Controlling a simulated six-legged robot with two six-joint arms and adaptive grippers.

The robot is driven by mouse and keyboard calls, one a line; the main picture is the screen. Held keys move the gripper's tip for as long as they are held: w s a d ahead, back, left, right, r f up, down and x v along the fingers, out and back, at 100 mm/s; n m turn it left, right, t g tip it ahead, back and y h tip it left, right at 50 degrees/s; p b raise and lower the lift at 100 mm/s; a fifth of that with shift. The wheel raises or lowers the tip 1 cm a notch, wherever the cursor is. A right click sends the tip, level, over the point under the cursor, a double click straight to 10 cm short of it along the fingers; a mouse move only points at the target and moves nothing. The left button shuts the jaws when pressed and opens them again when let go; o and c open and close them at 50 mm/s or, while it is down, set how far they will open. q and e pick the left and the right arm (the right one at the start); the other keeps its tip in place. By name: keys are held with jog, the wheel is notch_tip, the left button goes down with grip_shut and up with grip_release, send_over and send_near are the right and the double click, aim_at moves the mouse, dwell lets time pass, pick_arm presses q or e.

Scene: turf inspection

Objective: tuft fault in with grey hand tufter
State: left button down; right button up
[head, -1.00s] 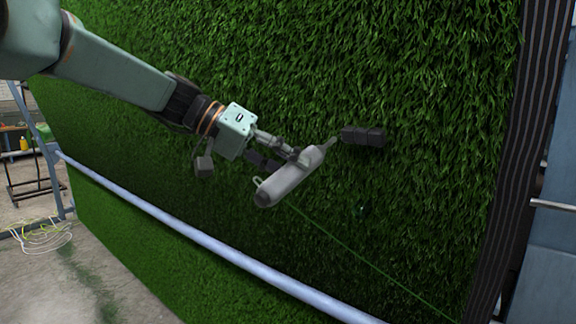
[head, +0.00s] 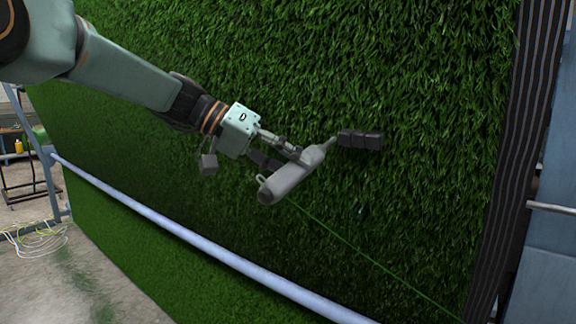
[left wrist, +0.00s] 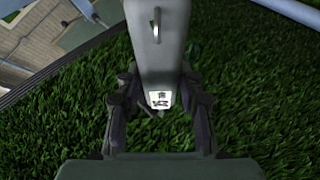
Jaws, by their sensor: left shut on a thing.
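The grey hand tufter (head: 292,178) is a thick grey tube with a narrow tip at its upper right. My left gripper (head: 292,152) is shut on it in front of the turf. In the left wrist view the tufter (left wrist: 158,50) runs between the two fingers of the gripper (left wrist: 158,112). The green turf (head: 400,60) hangs as a tall, sloping sheet. A dark, bare-looking patch (head: 362,140) shows in the turf just right of the tufter's tip. I cannot tell whether the tip touches the turf. My right gripper is not in view.
A pale blue rail (head: 200,236) crosses in front of the turf, below the tufter. A thin green yarn (head: 370,255) runs from the tufter down to the right. A dark ribbed strip (head: 508,150) edges the turf at right. Pale cable (head: 38,240) lies on the floor at left.

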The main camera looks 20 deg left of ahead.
pick_arm(q)
jog(key=shift+w+d+r, duration=0.15)
jog(key=shift+d+r, duration=0.05)
jog(key=shift+d, duration=0.05)
jog(key=shift+w, duration=0.1)
jog(key=shift+w, duration=0.3)
jog(key=shift+d+r, duration=0.15)
jog(key=shift+d, duration=0.1)
jog(key=shift+s+d+b, duration=0.1)
jog(key=shift+d+b, duration=0.25)
jog(key=shift+b, duration=0.15)
jog(key=shift+s+d, duration=0.2)
jog(key=shift+d, duration=0.45)
jog(key=shift+s+d+b, duration=0.1)
jog(key=shift+d+b, duration=0.1)
jog(key=shift+b, duration=0.15)
